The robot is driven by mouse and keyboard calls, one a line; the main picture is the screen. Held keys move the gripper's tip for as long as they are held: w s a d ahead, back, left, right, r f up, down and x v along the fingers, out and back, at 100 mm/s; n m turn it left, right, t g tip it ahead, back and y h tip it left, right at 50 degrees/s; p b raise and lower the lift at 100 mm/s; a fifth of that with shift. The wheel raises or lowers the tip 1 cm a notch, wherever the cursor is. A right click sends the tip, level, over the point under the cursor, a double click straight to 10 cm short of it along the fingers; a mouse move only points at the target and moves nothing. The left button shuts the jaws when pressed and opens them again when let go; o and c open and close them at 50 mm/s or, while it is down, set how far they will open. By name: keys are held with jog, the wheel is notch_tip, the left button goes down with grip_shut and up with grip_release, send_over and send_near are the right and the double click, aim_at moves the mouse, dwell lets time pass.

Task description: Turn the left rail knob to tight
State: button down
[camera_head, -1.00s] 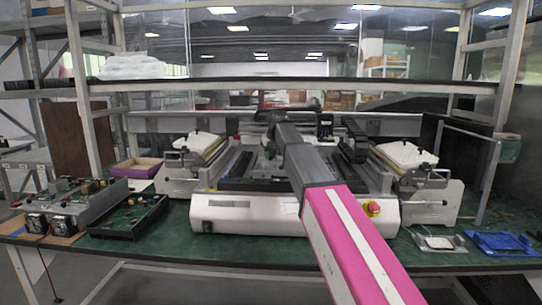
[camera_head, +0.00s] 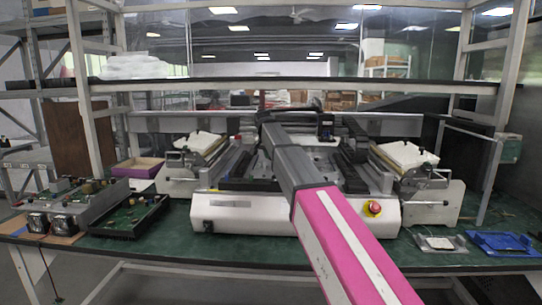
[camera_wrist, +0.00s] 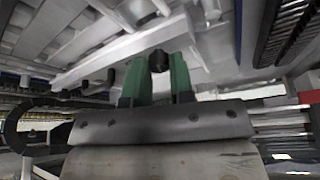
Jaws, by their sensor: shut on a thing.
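A small dark round knob (camera_wrist: 158,61) sits between my gripper's two green fingers in the wrist view. My gripper (camera_wrist: 157,69) is shut on it, with a finger on either side. A pale ribbed metal part (camera_wrist: 100,40) of the machine lies close behind and above the fingers. In the head view my arm reaches over the white machine (camera_head: 250,213) on the bench. The fingers and the knob are hidden there, and which way the knob is turned cannot be told.
A red button with a yellow collar (camera_head: 373,208) is on the machine's front right. Open circuit-board units (camera_head: 130,218) lie at left. A blue tray (camera_head: 503,243) lies at right. Shelf posts and a shelf edge (camera_head: 300,84) stand behind the machine.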

jog(key=shift+m, duration=0.7)
jog(key=shift+h, duration=0.3)
jog(key=c, duration=1)
grip_release()
jog(key=v, duration=1)
jog(key=shift+r, duration=0.45)
jog(key=shift+a, duration=0.15)
